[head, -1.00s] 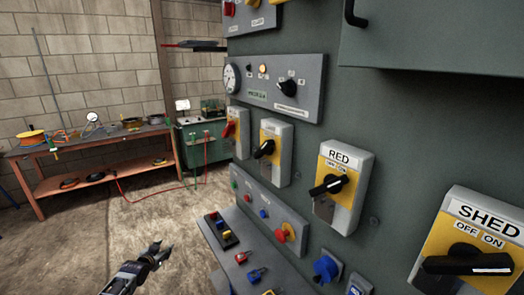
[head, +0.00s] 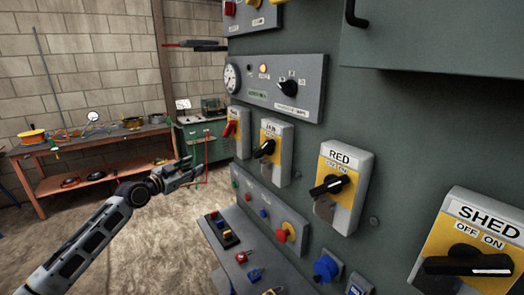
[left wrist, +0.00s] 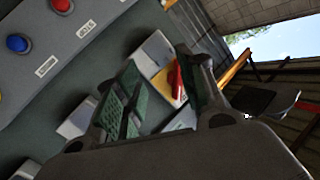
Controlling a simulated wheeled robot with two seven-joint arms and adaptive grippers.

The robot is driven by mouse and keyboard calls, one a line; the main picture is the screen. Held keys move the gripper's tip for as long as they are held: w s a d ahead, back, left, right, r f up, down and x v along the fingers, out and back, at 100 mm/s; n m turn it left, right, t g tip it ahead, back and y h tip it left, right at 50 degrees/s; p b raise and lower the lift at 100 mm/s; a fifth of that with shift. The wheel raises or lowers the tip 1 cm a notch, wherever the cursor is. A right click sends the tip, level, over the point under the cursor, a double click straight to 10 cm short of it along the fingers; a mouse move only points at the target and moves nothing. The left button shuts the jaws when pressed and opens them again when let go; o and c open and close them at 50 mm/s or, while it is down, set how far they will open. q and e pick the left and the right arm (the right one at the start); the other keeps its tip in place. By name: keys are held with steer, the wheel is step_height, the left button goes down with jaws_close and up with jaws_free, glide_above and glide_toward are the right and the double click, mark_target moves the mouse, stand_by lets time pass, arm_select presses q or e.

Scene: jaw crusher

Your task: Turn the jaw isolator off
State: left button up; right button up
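The jaw isolator (head: 282,133) is a grey box with a yellow face on the green cabinet, second in the row of isolators; its small label seems to read JAW. Its black handle (head: 264,148) sits tilted, and I cannot read its off/on marks. My left gripper (head: 193,172) is in front of the panel, left of and a little below the jaw isolator, apart from it and empty. In the left wrist view the fingers (left wrist: 165,95) are spread, with a red-handled isolator (left wrist: 177,82) seen behind the gap. My right gripper is not in view.
The red-handled isolator (head: 231,128) is left of the jaw one; the RED isolator (head: 343,185) and SHED isolator (head: 470,245) are to its right. Below, a sloped button panel (head: 262,212) and a shelf with locks (head: 232,258) stick out. A workbench (head: 90,145) stands far left.

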arm_select(q)
steer(key=s+d+r+m+g+h, duration=0.2)
steer(key=s+d+r+m+h, duration=0.25)
steer(key=s+d+r, duration=0.35)
steer(key=m+g+h, duration=0.3)
steer(key=m, duration=0.2)
glide_toward(261, 150)
steer(key=shift+y, duration=0.25)
steer(key=p+x, duration=0.1)
steer(key=x, duration=0.1)
steer(key=p+x, duration=0.1)
steer(key=x, duration=0.2)
steer(key=p+x, duration=0.2)
steer(key=x, duration=0.1)
steer(key=shift+w+r, duration=0.15)
steer(key=shift+r, duration=0.15)
steer(key=shift+p+x, duration=0.3)
steer(key=shift+x, duration=0.45)
steer(key=shift+w+d, duration=0.1)
steer(key=shift+d, duration=0.25)
steer(key=shift+f, duration=0.1)
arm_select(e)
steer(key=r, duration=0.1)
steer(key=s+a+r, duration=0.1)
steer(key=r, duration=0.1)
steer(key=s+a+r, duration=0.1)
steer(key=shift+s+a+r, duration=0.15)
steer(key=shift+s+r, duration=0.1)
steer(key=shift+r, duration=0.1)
